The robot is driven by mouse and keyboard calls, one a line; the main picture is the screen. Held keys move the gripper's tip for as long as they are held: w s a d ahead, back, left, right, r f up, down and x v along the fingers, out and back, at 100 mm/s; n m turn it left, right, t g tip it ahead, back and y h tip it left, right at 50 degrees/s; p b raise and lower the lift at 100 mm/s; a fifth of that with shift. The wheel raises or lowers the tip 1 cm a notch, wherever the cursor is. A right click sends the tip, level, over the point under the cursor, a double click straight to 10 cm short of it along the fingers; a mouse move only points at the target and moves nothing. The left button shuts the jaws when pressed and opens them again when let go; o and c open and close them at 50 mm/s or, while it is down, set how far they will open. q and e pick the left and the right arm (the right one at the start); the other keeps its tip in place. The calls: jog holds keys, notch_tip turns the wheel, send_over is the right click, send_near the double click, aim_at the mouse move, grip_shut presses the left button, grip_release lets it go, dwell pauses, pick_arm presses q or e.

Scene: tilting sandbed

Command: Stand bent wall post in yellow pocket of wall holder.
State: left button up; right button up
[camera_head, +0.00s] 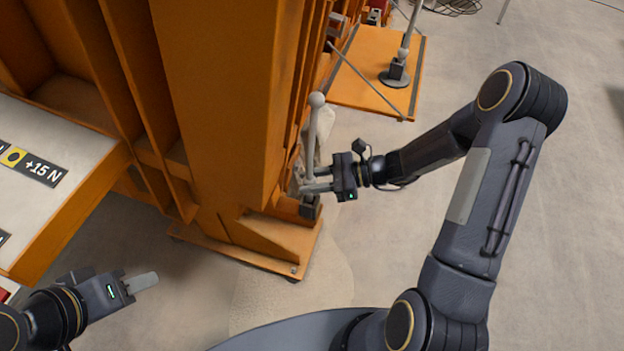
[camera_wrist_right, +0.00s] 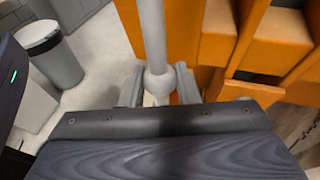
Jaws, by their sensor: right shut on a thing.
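A light grey post (camera_head: 312,135) with a ball at its top stands nearly upright beside the tall orange frame in the head view. My right gripper (camera_head: 310,180) is shut on its lower part. In the right wrist view the post (camera_wrist_right: 153,30) and a round bulge on it are between the fingers (camera_wrist_right: 158,88). A dark block (camera_head: 310,207) is just below the right gripper; I cannot tell whether the post touches it. No bend shows clearly. I cannot make out a yellow pocket. My left gripper (camera_head: 140,282) is at lower left, away from the post; its jaw opening is unclear.
The orange frame (camera_head: 225,110) rises close left of the right gripper. A pale tabletop (camera_head: 60,140) with a "+15 N" label is at left. An orange platform (camera_head: 365,75) at the back carries another grey post (camera_head: 408,35) on a dark base. Floor at right is clear.

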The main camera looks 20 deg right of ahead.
aim_at(312, 199)
jog(key=shift+f+b, duration=2.3)
jog(key=shift+f, duration=0.55)
jog(key=o, duration=1.6)
jog(key=shift+r, duration=0.15)
jog(key=shift+r+p, duration=3.15)
jog(key=shift+r, duration=0.85)
jog(key=shift+d+f, duration=0.1)
